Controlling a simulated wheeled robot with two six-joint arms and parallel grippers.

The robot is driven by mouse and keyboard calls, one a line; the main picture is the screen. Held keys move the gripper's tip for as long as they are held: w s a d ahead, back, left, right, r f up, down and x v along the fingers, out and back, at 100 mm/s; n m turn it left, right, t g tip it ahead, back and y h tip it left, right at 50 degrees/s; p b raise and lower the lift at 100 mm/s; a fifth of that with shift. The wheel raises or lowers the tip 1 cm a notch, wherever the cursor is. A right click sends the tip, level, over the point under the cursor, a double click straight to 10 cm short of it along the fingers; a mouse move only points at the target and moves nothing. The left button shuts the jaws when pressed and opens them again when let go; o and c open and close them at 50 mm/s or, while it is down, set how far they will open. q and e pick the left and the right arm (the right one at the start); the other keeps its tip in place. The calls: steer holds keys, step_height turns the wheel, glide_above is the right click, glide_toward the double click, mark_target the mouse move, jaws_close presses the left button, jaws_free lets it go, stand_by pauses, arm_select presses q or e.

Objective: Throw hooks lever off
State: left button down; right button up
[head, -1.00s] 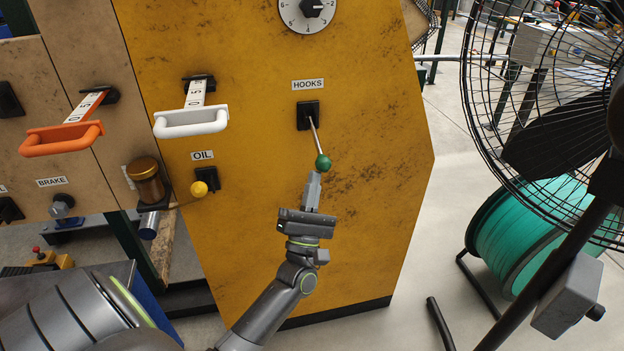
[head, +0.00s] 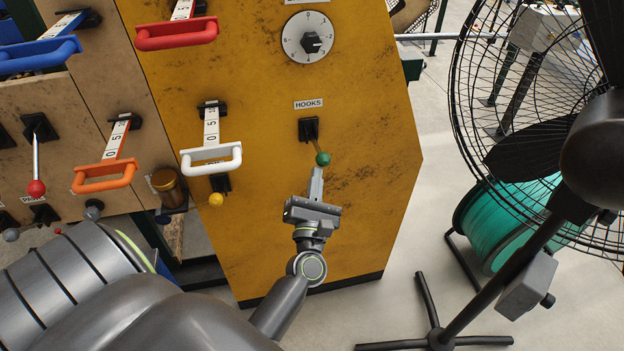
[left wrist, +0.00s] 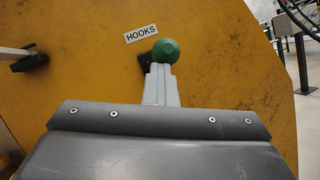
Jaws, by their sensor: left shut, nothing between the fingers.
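The hooks lever is a short rod with a green ball knob (head: 323,159), mounted in a black plate (head: 308,129) under the HOOKS label (head: 308,104) on the yellow panel. Its rod slants down and to the right. My left gripper (head: 316,177) is shut and empty, with its fingertips just below the green knob. In the left wrist view the green knob (left wrist: 166,51) sits right at the tips of my left gripper (left wrist: 161,72) and hides most of the plate. I cannot tell whether the tips touch it. My right gripper is not in view.
A white handle (head: 211,160) and a yellow knob (head: 216,199) are to the left on the panel. A dial (head: 308,38) is above. A black fan (head: 600,150) and a teal cable reel (head: 500,225) stand at the right. Open floor lies between panel and fan.

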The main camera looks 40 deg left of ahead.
step_height(320, 180, up, 6)
steer(key=p, duration=0.5)
steer(key=shift+r, duration=0.25)
stand_by(0.4)
